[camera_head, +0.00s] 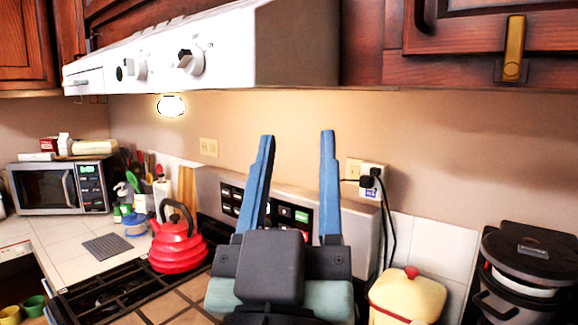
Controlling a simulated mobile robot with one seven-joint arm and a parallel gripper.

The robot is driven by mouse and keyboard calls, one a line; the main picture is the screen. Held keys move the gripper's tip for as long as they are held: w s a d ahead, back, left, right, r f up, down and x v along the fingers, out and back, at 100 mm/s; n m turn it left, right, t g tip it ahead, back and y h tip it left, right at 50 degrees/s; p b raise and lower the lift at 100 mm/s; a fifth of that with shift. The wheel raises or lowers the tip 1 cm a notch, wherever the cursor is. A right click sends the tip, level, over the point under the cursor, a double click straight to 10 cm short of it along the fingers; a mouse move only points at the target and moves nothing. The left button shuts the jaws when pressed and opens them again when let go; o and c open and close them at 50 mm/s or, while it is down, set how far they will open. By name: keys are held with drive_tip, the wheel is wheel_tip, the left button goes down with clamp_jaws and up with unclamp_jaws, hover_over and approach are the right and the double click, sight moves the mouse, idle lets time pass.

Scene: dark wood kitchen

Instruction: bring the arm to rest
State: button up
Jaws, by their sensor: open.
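My gripper (298,150) is in the middle of the camera view, with its two blue fingers pointing up and spread apart. Nothing is between the fingers. It stands in front of the stove's back panel (215,190), with the fingertips against the beige wall behind. The gripper's dark body hides part of the panel and stove. The rest of my arm is mostly below the frame.
A white range hood (210,50) hangs above left. A red kettle (176,240) stands on the stove (115,298). A yellow canister (405,298) with a red knob and a dark cooker (525,270) stand at right. A microwave (60,187) is at far left.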

drive_tip(key=s+r+t+y+p, duration=0.2)
drive_tip(key=s+r, duration=0.3)
drive_tip(key=r, duration=0.5)
drive_tip(key=shift+a+y+p, duration=0.3)
drive_tip(key=shift+p, duration=0.1)
drive_tip(key=shift+w, duration=0.1)
